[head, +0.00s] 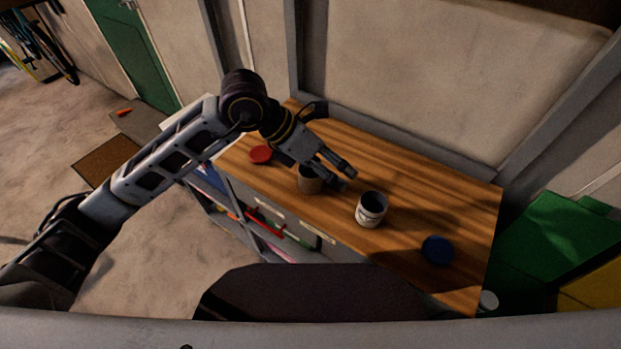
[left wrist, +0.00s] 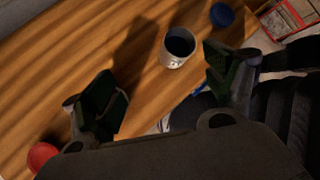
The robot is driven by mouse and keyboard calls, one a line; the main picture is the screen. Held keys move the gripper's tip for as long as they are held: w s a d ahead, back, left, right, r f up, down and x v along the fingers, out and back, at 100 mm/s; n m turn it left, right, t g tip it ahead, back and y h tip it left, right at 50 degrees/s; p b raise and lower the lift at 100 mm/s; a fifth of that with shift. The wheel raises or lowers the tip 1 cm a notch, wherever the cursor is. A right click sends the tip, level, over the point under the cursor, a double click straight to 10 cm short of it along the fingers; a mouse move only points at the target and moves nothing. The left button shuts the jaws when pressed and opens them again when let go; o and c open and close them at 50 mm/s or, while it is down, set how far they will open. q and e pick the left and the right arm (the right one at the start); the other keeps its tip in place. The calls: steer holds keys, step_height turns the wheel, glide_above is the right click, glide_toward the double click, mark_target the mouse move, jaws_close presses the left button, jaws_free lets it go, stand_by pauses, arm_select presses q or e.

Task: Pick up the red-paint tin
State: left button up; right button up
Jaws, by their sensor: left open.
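A brownish tin (head: 309,184) stands on the wooden worktop, partly hidden by my left gripper (head: 346,179); its contents do not show. It is the tin nearer the red lid (head: 260,155). A pale tin (head: 371,211) stands to its right, upright and open, with dark blue inside in the left wrist view (left wrist: 176,61). My left gripper is open and empty, above the worktop, with its fingertips between the two tins in the head view. In the left wrist view its fingers (left wrist: 165,88) are spread apart and the brownish tin does not show. My right gripper is not in view.
A blue lid (head: 437,249) lies near the right end of the wooden worktop (head: 420,190). A wall stands along its back edge. Shelves with coloured items (head: 265,222) are below the front edge. Green and yellow bins (head: 550,240) stand at the right.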

arm_select(q)
steer(key=w+a+f+t+y, duration=0.1)
steer(key=w+a+y, duration=0.3)
steer(key=a, duration=0.3)
steer(key=shift+w+a+f+n+t+y, duration=0.2)
steer(key=shift+w+f+n+t+y, duration=0.1)
steer(key=shift+f+t, duration=0.1)
glide_toward(308, 170)
steer(key=d+f, duration=0.1)
steer(key=s+d+f, duration=0.1)
steer(key=f, duration=0.1)
steer(key=shift+s+d+f, duration=0.25)
steer(key=shift+s+d, duration=0.15)
steer(key=shift+w+f, duration=0.1)
steer(key=shift+f, duration=0.2)
steer(key=shift+d, duration=0.1)
